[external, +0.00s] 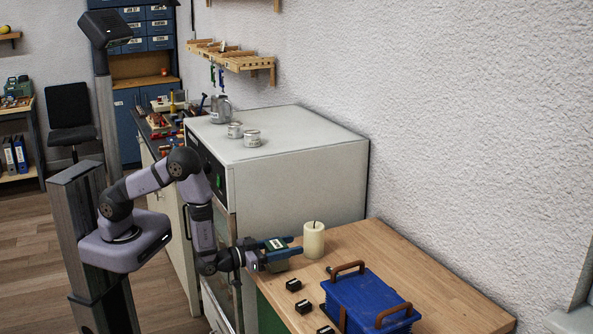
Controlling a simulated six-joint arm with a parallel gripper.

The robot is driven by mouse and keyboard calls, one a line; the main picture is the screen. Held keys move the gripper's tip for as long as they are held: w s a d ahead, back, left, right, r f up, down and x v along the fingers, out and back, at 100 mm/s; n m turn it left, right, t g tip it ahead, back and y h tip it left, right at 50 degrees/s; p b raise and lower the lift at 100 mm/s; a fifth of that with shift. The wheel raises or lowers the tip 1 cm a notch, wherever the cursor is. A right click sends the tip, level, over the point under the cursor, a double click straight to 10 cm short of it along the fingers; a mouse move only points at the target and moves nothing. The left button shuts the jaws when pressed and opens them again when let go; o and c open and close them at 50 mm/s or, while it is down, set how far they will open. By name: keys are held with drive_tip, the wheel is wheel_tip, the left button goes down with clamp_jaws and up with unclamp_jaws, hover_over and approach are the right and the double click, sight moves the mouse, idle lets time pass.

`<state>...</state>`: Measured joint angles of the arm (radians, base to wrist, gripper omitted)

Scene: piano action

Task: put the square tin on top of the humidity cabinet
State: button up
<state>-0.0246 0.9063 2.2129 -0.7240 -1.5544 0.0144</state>
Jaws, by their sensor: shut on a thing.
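The humidity cabinet (300,180) is the large off-white box in the middle, with a dark front panel and a small green display. Its top is flat and partly occupied at the back left. My gripper (284,248) is low in front of the cabinet's right side, over the left edge of the wooden bench and below the cabinet top. It is shut on a small dark thing with a pale label, which appears to be the square tin (277,243). The fingers hide much of it, and I cannot tell whether it touches the bench.
Two small round tins (252,138) and a metal jug (221,108) stand on the cabinet top; its right part is clear. On the wooden bench (440,290) are a cream candle (314,240), a blue box with brown handles (368,302) and several small black blocks (303,307).

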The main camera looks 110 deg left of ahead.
drive_tip(key=shift+f, duration=0.15)
drive_tip(key=o, duration=1.2)
drive_tip(key=shift+s+d, duration=0.15)
drive_tip(key=shift+d, duration=0.05)
drive_tip(key=b+v, duration=0.1)
drive_tip(key=v, duration=0.1)
drive_tip(key=b+v, duration=0.1)
drive_tip(key=f+b+v, duration=0.1)
drive_tip(key=v, duration=0.1)
drive_tip(key=shift+s+d, duration=0.1)
drive_tip(key=shift+d, duration=0.2)
drive_tip(key=shift+o, duration=0.6)
drive_tip(key=shift+s+d+r, duration=0.1)
drive_tip(key=shift+s+d, duration=0.3)
drive_tip(key=shift+s, duration=0.1)
